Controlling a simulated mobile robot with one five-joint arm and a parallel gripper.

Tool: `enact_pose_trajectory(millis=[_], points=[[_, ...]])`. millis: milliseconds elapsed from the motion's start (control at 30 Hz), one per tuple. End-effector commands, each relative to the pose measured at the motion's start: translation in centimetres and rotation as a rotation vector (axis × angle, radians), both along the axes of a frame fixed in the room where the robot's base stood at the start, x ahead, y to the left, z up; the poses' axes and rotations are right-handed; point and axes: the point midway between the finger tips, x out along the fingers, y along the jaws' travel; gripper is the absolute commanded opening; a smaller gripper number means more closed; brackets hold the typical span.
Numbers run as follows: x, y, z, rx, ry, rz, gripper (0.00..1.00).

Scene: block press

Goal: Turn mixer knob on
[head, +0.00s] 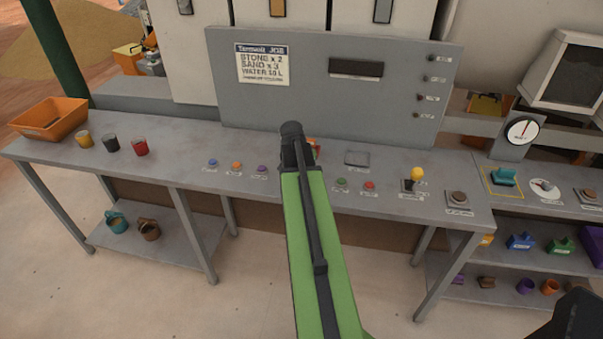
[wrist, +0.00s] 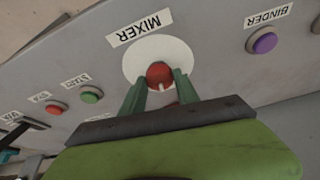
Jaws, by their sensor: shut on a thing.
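The mixer knob (wrist: 159,74) is a red round knob on a white disc (wrist: 177,53), below a label reading MIXER, upside down in the wrist view. My gripper (wrist: 159,84) has its two dark green fingers shut on the knob, one at each side. A pale mark shows on the knob between the fingers. In the head view my green arm reaches over the table, and a bit of the red knob (head: 316,146) shows beside its dark end. The fingers are hidden there.
A purple BINDER button (wrist: 264,42) is to the right of the knob in the wrist view. Green (wrist: 91,94) and red (wrist: 54,108) buttons are to the left. In the head view a yellow-topped lever (head: 417,174) stands further right on the table, and an upright grey panel (head: 350,105) rises behind.

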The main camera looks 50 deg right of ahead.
Motion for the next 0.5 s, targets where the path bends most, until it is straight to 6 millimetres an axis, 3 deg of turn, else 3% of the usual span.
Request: enact_pose_trajectory(millis=[500], points=[[0.23, -0.42, 0.05, -0.007, 0.001, -0.45, 0.0]])
